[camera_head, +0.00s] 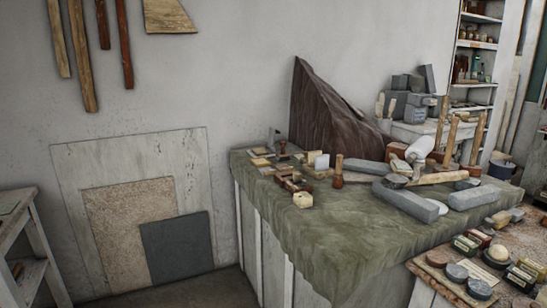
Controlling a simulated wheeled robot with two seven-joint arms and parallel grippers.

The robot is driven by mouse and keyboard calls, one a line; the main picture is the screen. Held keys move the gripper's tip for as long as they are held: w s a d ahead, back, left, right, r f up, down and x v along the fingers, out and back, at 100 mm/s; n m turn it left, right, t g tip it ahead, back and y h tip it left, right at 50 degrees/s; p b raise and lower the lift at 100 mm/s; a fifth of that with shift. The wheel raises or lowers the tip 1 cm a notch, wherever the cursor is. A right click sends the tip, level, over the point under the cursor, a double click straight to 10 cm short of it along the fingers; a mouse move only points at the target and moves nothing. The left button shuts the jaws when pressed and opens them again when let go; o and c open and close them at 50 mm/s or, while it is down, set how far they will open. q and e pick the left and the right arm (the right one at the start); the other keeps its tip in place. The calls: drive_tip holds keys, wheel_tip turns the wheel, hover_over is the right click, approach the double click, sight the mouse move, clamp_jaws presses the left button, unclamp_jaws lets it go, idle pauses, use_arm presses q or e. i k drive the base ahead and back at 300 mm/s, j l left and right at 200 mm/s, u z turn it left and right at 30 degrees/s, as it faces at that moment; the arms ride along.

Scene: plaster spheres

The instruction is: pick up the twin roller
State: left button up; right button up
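Neither of my grippers shows in the head view. No thing here can be told for certain as the twin roller. A white, roller-like cylinder (420,148) lies tilted among tools and blocks toward the back right of the cloth-covered table (335,235). I cannot tell whether it has two rollers. Small tools and pieces lie crowded at the table's left end, too small to tell apart. A brown-handled tool (338,171) stands near the middle of the table.
Long grey blocks (405,201) lie on the table. A dark brown slab (330,115) leans on the wall behind. A lower table at the right front holds small tins and a board (452,283). Panels (178,248) lean on the wall at left. The cloth's front left part is clear.

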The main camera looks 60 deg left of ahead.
sight(284, 156)
drive_tip(key=j+u, duration=0.4)
drive_tip(key=i+j+u, duration=0.1)
drive_tip(key=u, duration=0.3)
drive_tip(key=i+j+u, duration=0.1)
drive_tip(key=i+j, duration=0.15)
drive_tip(key=j, duration=0.2)
drive_tip(key=i+j+u, duration=0.1)
drive_tip(key=i+j, duration=0.15)
drive_tip(key=j, duration=0.2)
drive_tip(key=i+j+u, duration=0.1)
drive_tip(key=i+j, duration=0.15)
drive_tip(key=j, duration=0.2)
drive_tip(key=i+j+u, duration=0.15)
drive_tip(key=j, duration=0.25)
drive_tip(key=i, duration=0.6)
